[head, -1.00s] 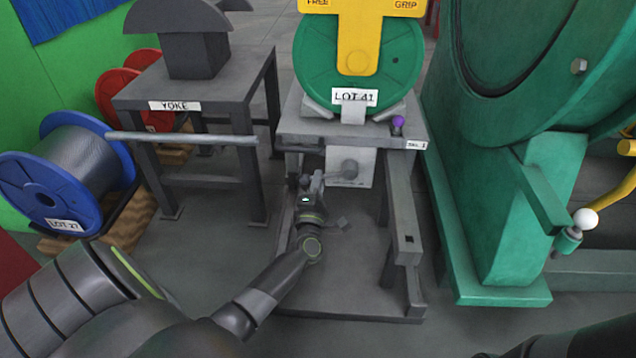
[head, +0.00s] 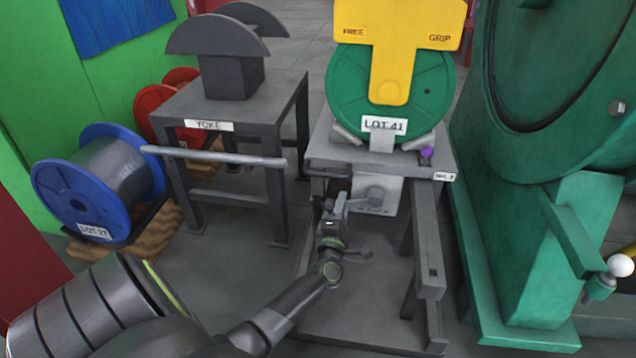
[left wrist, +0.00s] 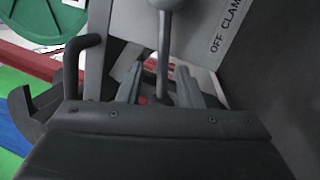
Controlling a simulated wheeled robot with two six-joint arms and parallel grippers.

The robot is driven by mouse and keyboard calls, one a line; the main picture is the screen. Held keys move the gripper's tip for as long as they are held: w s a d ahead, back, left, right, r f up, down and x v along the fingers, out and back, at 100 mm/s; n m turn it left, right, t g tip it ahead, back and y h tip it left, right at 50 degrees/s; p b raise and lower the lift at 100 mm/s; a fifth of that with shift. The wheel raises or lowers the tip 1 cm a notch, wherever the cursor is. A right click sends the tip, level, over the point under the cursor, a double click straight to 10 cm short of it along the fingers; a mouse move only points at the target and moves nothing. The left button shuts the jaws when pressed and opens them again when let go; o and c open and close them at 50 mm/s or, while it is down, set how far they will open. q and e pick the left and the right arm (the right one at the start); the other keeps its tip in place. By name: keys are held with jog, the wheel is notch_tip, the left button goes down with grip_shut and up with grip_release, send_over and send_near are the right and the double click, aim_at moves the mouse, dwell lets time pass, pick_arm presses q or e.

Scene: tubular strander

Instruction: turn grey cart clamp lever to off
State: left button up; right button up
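The grey cart (head: 318,140) carries a green reel marked LOT 41. Below its top is a pale plate (head: 392,205) with the grey clamp lever (head: 375,194). In the left wrist view the lever (left wrist: 163,62) shows as a thin grey rod with a thicker round end at the top edge, beside the plate's label reading "OFF CLAM", cut off by the frame edge. My left gripper (head: 338,205) is at the plate's left side. In the left wrist view its fingers (left wrist: 160,85) stand apart, one on each side of the rod, with gaps visible. Contact cannot be told. My right gripper is out of view.
The YOKE table (head: 210,108) with a front bar (head: 215,155) stands left of the cart. A blue reel (head: 75,198) is further left. A large green machine (head: 535,220) stands close on the right. Grey floor lies open between table and cart.

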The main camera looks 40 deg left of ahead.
pick_arm(q)
jog(key=r+m+h+p, duration=0.1)
jog(key=r+m+p, duration=0.2)
jog(key=m+p, duration=0.1)
jog(key=w+d+r+m+h+p, duration=0.1)
jog(key=r+m+p, duration=0.2)
jog(key=m+p, duration=0.2)
jog(key=d+r+m+g+h+p, duration=0.1)
jog(key=r+m+p, duration=0.2)
jog(key=m+p, duration=0.2)
jog(key=shift+w+d, duration=0.15)
jog(key=shift+w, duration=0.05)
jog(key=shift+w+d+r+m+p, duration=0.1)
jog(key=shift+d+r+m+p, duration=0.1)
jog(key=shift+m+p, duration=0.3)
jog(key=s+d+r+m+g+h+p, duration=0.1)
jog(key=s+d+m+g+p, duration=0.1)
jog(key=s+p, duration=0.7)
jog(key=s+d+r+m+g+h+p, duration=0.1)
jog(key=s+d+m+g+h+p, duration=0.1)
jog(key=s+p, duration=0.7)
jog(key=s+d+r+m+g+h+p, duration=0.1)
jog(key=s+d+m+g+p, duration=0.1)
jog(key=s+p, duration=0.8)
jog(key=d+g+p, duration=0.1)
jog(key=d+p, duration=0.1)
jog(key=p, duration=0.1)
jog(key=shift+r+g+h, duration=0.3)
